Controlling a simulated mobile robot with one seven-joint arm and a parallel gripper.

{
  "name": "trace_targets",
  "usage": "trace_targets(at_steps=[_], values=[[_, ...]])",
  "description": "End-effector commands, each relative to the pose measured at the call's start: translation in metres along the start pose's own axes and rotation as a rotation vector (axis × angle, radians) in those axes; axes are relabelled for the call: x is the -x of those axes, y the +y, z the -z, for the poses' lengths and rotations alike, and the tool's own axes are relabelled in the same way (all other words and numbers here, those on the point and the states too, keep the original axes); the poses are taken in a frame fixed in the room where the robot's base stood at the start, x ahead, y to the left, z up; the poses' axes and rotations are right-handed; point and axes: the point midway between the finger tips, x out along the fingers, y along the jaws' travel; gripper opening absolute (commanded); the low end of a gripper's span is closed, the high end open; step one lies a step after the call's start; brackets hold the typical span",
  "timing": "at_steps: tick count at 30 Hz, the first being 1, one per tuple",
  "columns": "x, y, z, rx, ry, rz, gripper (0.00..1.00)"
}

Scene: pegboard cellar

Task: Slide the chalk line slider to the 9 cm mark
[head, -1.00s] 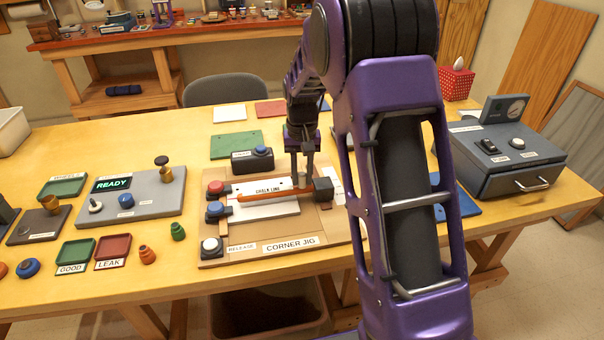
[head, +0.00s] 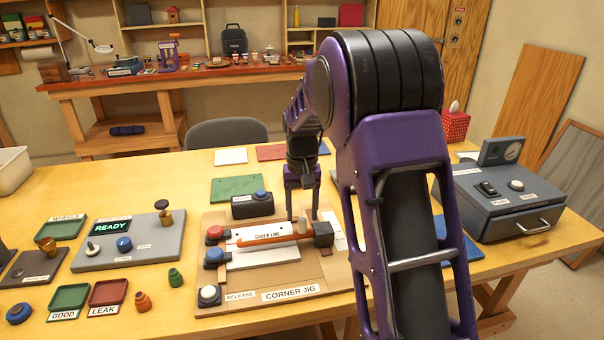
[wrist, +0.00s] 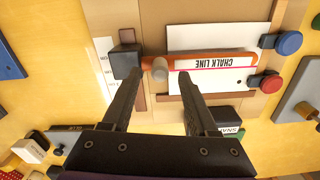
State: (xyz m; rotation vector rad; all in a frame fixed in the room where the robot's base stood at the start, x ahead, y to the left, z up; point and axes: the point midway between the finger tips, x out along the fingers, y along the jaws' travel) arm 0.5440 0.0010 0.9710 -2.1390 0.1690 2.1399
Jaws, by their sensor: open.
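The chalk line is an orange bar (head: 268,240) labelled CHALK LINE, lying across a white plate on the corner jig (head: 330,285). A short beige round knob, the slider (wrist: 160,68), stands at the bar's end near a dark block (head: 323,233). My gripper (wrist: 162,76) is open over that end. In the wrist view its fingertips lie on either side of the knob, with a visible gap to each. In the head view my gripper (head: 302,217) points down at the bar's right end. I cannot read any centimetre marks.
Red (head: 214,232), blue (head: 214,256) and white (head: 208,294) buttons line the jig's left side. A dark box with a blue button (head: 252,203) stands just behind the bar. A grey READY panel (head: 130,245) is left; a blue-grey drawer unit (head: 505,205) is right.

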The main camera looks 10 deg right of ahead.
Motion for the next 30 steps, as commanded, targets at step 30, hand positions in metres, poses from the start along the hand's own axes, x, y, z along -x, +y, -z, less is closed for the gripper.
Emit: trace_targets(at_steps=[30], values=[[0.144,0.0,0.0,0.0,0.0,0.0,0.6]])
